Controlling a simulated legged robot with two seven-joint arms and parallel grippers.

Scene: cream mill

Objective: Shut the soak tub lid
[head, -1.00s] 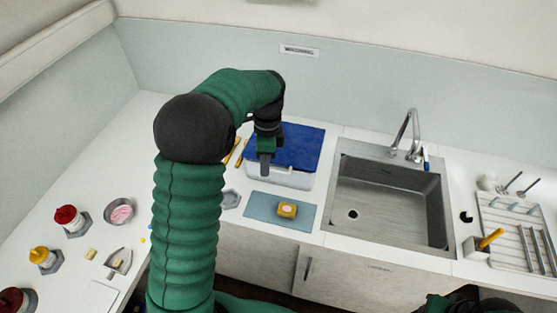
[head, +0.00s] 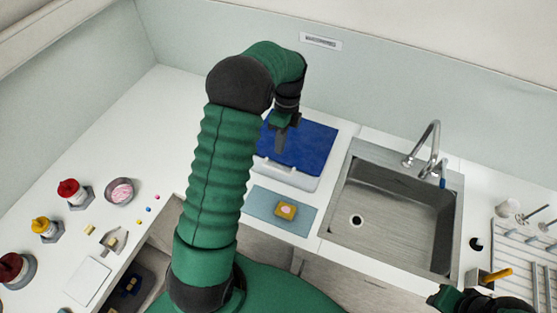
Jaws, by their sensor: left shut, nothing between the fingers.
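The soak tub (head: 286,178) is a white box at the back of the counter, left of the sink. Its blue lid (head: 312,143) lies over the top, looking nearly flat. I cannot tell whether its front edge is fully down. A pale handle shows at the tub's front. My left gripper (head: 281,147) is shut and empty, pointing down over the left part of the lid. I cannot tell whether it touches the lid. My arm hides the tub's left side. My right gripper (head: 445,299) shows only partly at the bottom right, its fingers unclear.
A steel sink (head: 390,215) with a tall faucet (head: 432,145) is to the right, then a drying rack (head: 520,250). Bottles and a bowl (head: 121,191) stand at the left.

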